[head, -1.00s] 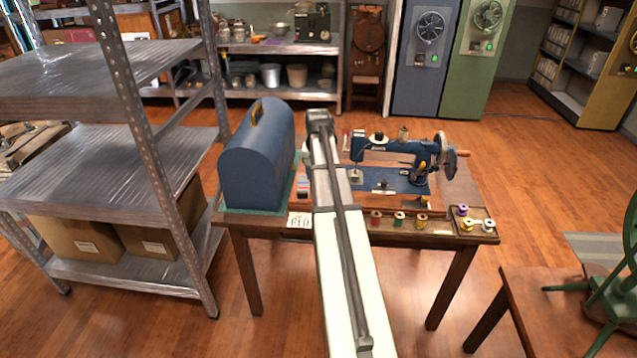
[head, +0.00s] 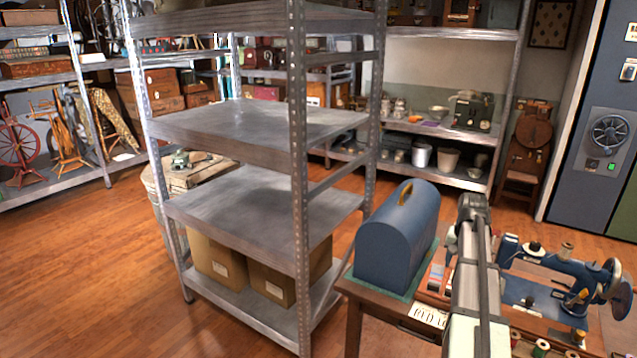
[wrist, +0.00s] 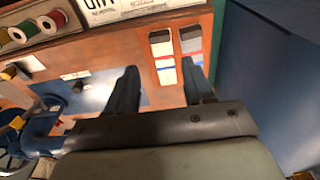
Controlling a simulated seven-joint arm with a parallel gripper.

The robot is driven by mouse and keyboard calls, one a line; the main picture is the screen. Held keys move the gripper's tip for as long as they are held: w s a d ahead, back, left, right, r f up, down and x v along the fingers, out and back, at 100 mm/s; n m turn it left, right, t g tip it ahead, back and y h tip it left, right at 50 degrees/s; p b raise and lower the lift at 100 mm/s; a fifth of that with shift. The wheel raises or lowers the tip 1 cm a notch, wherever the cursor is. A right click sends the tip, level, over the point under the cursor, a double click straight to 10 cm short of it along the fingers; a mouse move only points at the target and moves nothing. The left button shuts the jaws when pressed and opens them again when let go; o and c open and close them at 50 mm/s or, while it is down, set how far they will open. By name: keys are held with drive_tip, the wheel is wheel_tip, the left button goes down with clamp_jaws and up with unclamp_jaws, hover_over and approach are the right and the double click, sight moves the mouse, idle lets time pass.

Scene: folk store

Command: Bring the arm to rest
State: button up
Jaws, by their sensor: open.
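My gripper (wrist: 160,84) is open in the wrist view, with two dark fingers apart and nothing between them. It is above the wooden sewing table (head: 378,300), over a tabletop area with small coloured cards (wrist: 162,55). In the head view my arm reaches over the table between the blue domed case (head: 398,235) and the blue sewing machine (head: 590,268). My fingers are hidden there behind the arm. In the wrist view the case's blue side (wrist: 262,85) is close to the right of the fingers. Part of the sewing machine shows at the lower left (wrist: 40,130).
A tall metal shelf unit (head: 250,130) stands left of the table, with cardboard boxes (head: 215,262) on its lowest shelf. Thread spools (wrist: 38,27) and a lettered white sign (wrist: 130,8) lie on the table. Open wooden floor (head: 90,270) is at the left.

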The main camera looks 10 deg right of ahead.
drive_tip(key=a+f+n, duration=0.2)
drive_tip(key=a+f, duration=0.6)
drive_tip(key=a, duration=0.3)
drive_tip(key=a+f+n, duration=0.2)
drive_tip(key=a+f, duration=0.6)
drive_tip(key=a, duration=0.3)
drive_tip(key=s+a+f+n, duration=0.2)
drive_tip(key=s+a+f, duration=0.2)
drive_tip(key=a, duration=0.2)
drive_tip(key=s+a+f+n+g+y, duration=0.1)
drive_tip(key=s+a+f, duration=0.25)
drive_tip(key=a, duration=0.25)
drive_tip(key=s+a+f+n, duration=0.2)
drive_tip(key=s+a+f, duration=0.25)
drive_tip(key=a, duration=0.25)
drive_tip(key=s+f+g, duration=0.3)
drive_tip(key=s+f, duration=0.7)
drive_tip(key=s, duration=0.4)
drive_tip(key=s+f+g, duration=0.3)
drive_tip(key=s+f, duration=0.7)
drive_tip(key=s, duration=0.4)
drive_tip(key=shift+d+f+g, duration=0.25)
drive_tip(key=shift+d+g, duration=0.05)
